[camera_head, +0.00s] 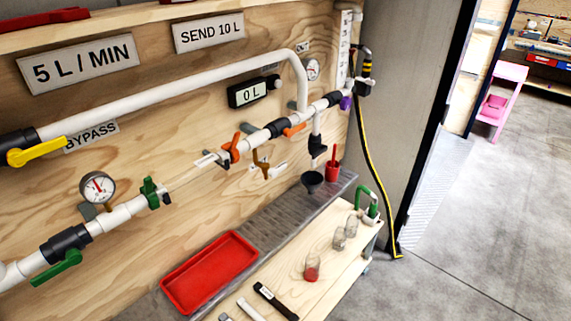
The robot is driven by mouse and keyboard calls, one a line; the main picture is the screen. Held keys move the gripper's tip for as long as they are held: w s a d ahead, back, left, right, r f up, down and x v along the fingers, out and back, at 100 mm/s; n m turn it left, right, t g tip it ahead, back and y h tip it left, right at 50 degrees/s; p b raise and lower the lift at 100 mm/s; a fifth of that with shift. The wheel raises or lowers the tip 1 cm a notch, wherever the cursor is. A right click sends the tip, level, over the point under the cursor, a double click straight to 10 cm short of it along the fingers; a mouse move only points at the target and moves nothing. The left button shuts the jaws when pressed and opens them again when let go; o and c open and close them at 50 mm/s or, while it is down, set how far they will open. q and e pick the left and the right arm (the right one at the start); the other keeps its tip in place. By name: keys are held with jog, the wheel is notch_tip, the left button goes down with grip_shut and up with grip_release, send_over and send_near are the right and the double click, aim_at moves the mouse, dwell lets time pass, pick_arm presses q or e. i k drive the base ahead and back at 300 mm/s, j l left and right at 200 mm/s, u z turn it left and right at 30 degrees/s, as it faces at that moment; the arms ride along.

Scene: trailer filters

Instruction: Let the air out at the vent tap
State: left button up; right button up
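No label that I can read says vent. A small brown tap (262,164) hangs under the white pipe at mid-panel, with a pale tag beside it. An orange-handled valve (232,149) sits on the pipe just left of it, and another orange handle (294,130) is to the right. A purple fitting (346,103) is at the pipe's right end. A round gauge (98,187) is at the left and a second gauge (313,69) at the upper right. Neither of my grippers is in view.
Green (57,269) and yellow (38,152) valve handles are at the left. A red tray (209,272) lies on the grey ledge (273,228). A wooden cart (332,280) carries jars and tools. A yellow-black hose (370,170) reaches the floor. Open floor (470,250) lies right.

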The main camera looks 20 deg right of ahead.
aim_at(273, 172)
jog(key=i+l, duration=0.15)
jog(key=l, duration=0.2)
jog(key=i+l+z, duration=0.1)
jog(key=l, duration=0.3)
jog(key=i+l, duration=0.25)
jog(key=l+u, duration=0.2)
jog(key=u, duration=0.3)
jog(key=l+u, duration=0.3)
jog(key=u, duration=0.15)
jog(key=l+u, duration=0.25)
jog(key=u, duration=0.25)
jog(key=l+u, duration=0.2)
jog(key=u, duration=0.3)
